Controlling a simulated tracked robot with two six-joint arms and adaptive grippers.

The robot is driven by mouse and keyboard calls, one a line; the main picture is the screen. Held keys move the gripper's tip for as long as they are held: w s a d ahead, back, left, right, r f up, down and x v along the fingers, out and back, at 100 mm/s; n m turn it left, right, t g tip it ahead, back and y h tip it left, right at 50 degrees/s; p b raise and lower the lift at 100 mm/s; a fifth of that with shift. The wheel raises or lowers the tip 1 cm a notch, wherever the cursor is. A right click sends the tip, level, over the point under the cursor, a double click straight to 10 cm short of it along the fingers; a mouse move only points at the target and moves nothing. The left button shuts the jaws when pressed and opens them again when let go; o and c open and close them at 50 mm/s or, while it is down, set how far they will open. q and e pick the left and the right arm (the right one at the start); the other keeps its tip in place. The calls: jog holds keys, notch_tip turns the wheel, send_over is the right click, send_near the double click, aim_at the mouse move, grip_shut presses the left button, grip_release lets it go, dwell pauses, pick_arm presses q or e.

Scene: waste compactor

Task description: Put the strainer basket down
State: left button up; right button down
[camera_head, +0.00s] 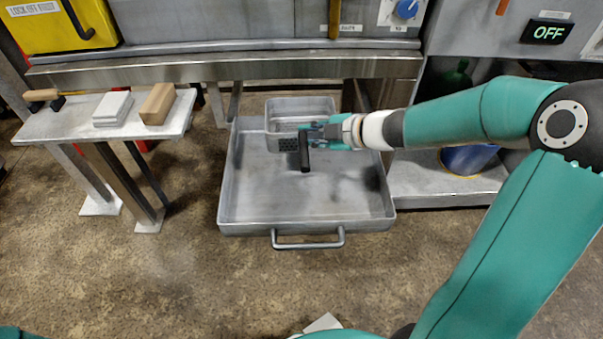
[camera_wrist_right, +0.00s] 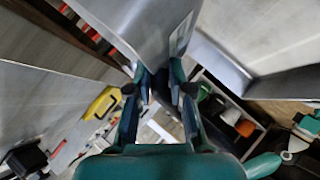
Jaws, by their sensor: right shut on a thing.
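The strainer basket (camera_head: 283,112) is a grey metal box with dark perforations low on its front and a black handle (camera_head: 304,155) pointing toward me. It is over the back part of the wide metal drip tray (camera_head: 250,205); I cannot tell whether it touches the tray floor. My right gripper (camera_head: 308,133) comes in from the right and is shut on the basket at its handle. The right wrist view shows the fingers (camera_wrist_right: 158,88) close together, with what they hold mostly hidden. My left gripper is not in view.
The tray has a front pull handle (camera_head: 308,243) and bare floor in front of the basket. A small side table (camera_head: 75,122) at left bears a brush, a white block and a brown block. The compactor's metal edge (camera_head: 230,70) runs behind. A blue container (camera_head: 467,160) stands on the right shelf.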

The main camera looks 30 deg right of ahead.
notch_tip(320, 180, down, 10)
jog(key=b, duration=0.6)
jog(key=shift+d+b, duration=0.1)
jog(key=shift+b, duration=0.25)
jog(key=shift+r, duration=0.2)
jog(key=c, duration=1)
grip_release()
jog(key=shift+c, duration=0.2)
jog(key=shift+s, duration=0.1)
jog(key=shift+s+d+r+p, duration=0.25)
jog(key=shift+s+r+p, duration=0.15)
jog(key=shift+p, duration=0.15)
jog(key=p+v, duration=0.5)
jog(key=v, duration=0.5)
jog(key=shift+s, duration=0.4)
jog(key=shift+d+r, duration=0.1)
jog(key=shift+r, duration=0.05)
